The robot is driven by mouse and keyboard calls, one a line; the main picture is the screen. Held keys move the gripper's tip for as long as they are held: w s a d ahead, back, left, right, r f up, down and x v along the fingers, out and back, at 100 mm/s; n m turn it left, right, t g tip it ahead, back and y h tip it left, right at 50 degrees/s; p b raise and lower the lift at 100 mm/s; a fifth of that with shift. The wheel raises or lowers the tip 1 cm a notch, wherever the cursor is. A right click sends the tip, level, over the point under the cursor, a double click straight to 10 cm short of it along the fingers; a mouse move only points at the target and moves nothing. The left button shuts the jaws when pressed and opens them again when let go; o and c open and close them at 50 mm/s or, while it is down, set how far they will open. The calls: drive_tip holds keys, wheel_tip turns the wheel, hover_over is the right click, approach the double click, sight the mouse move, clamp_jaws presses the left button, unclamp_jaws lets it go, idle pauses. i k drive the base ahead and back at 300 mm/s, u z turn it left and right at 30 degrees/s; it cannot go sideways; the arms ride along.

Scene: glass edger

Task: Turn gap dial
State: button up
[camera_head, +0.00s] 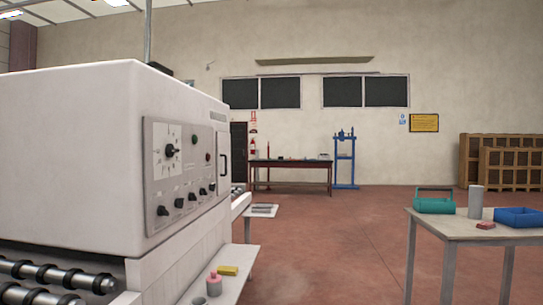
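The glass edger (80,130) is a large off-white machine at the left. A grey control panel (155,215) is on its side face. A black dial knob (170,151) with a pointer sits on a white scale plate at the panel's upper left. Several smaller black knobs (178,203) line the lower part of the panel. The labels are too small to read, so I cannot tell for sure which one is the gap dial; the large one has the scale. My gripper is not in view.
A low white ledge (240,262) holds a yellow block (228,270) and a pink bottle (214,284). A table (455,232) with a teal toolbox (434,205) and blue tray stands right. Red floor between is clear.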

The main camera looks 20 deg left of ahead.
sight(170, 150)
drive_tip(key=z, duration=0.3)
drive_tip(key=i, duration=1.7)
drive_tip(key=u, duration=0.35)
drive_tip(key=i, duration=0.85)
drive_tip(key=u, duration=1.55)
drive_tip(key=i, duration=0.7)
drive_tip(key=u, duration=0.7)
